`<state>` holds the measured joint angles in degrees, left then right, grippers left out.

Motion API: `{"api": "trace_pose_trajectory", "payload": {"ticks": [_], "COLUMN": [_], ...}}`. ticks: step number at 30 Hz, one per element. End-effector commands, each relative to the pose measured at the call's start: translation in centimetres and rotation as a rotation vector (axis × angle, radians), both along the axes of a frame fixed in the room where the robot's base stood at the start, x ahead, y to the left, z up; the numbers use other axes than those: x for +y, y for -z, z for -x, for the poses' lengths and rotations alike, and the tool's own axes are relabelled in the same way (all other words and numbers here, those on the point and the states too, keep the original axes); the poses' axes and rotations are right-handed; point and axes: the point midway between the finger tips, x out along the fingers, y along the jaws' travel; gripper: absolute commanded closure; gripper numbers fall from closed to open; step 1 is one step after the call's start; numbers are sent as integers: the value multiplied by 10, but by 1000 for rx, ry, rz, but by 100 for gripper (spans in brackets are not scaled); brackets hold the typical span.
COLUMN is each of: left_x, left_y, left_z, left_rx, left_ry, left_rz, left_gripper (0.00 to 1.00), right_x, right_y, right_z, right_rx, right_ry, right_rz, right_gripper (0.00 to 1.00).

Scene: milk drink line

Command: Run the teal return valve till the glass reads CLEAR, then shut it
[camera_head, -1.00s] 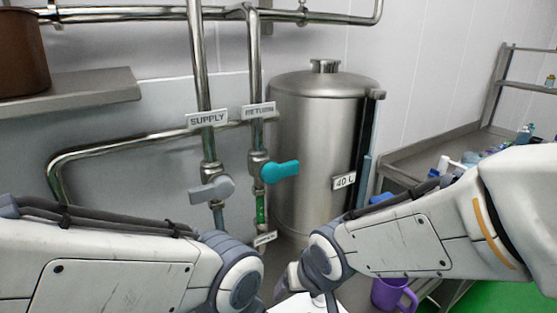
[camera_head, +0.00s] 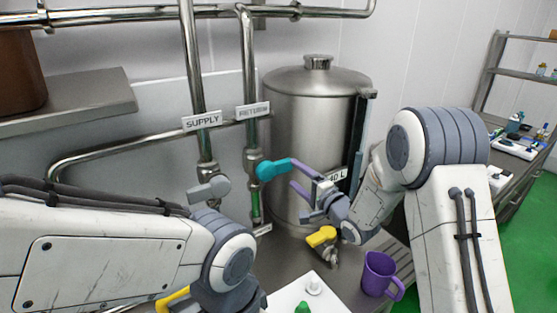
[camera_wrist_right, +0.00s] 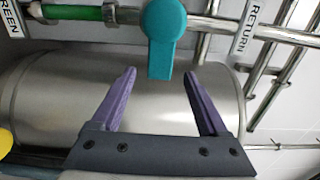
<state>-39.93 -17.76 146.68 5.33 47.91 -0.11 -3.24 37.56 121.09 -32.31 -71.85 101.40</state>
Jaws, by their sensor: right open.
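The teal return valve handle (camera_head: 272,171) points right, across the vertical pipe below the RETURN label (camera_head: 253,111). My right gripper (camera_head: 292,172) is open at the handle's free end, coming from the right. In the right wrist view the teal handle (camera_wrist_right: 161,40) reaches down to between the fingertips of my right gripper (camera_wrist_right: 160,73), with gaps on both sides. The sight glass (camera_head: 255,205) below the valve is green. It also shows green in the right wrist view (camera_wrist_right: 75,13), beside a cut-off label (camera_wrist_right: 12,17) ending in "REEN". My left gripper is out of sight.
The grey supply handle (camera_head: 209,190) is just left of the teal one. A steel tank (camera_head: 300,110) stands behind my right gripper. A yellow-handled valve (camera_head: 322,237), a purple jug (camera_head: 377,274) and a white panel (camera_head: 290,294) with a green button are below.

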Motion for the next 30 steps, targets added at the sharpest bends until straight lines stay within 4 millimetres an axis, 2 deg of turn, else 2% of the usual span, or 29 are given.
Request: {"api": "trace_pose_trajectory", "payload": {"ticks": [9,15,21,29,30], "left_x": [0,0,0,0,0], "left_y": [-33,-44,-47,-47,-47], "left_z": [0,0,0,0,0], "left_rx": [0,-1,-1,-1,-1], "left_ry": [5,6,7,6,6], "left_rz": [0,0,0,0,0], "left_gripper": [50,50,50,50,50], "right_x": [33,48,55,55,55], "right_y": [-4,-2,0,0,0], "right_z": [-48,-70,-79,-80,-80], "right_rx": [0,1,1,1,0], "right_ry": [-2,-1,-1,0,0], "right_rz": [4,3,3,4,4], "right_gripper": [22,22,22,22,38]}}
